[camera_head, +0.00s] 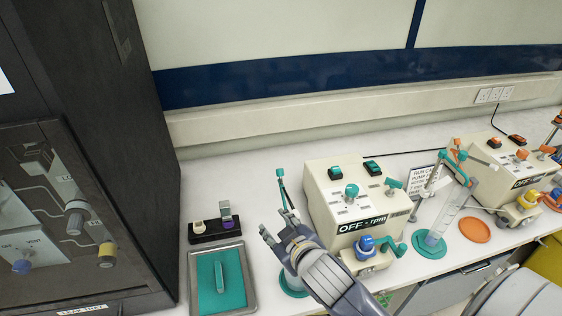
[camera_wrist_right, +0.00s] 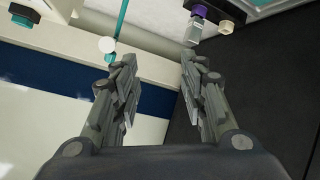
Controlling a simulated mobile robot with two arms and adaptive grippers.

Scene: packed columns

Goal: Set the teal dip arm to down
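A thin teal arm (camera_head: 283,192) rises steeply beside the left side of the cream pump box (camera_head: 345,192), its tip pointing up. It looks like the dip arm. My right gripper (camera_head: 268,235) is just below and left of the arm. Its fingers are apart, with nothing between them in the right wrist view (camera_wrist_right: 160,75). Whether a finger touches the arm cannot be told. The right forearm hides part of the teal base (camera_head: 293,284). My left gripper is out of view.
A dark block with knobs (camera_head: 214,231) and a tray with a teal pad (camera_head: 250,275) lie left of the gripper. A tall black cabinet (camera_head: 140,130) bounds the left. A clear cylinder (camera_head: 442,218) and second pump (camera_head: 505,165) stand right.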

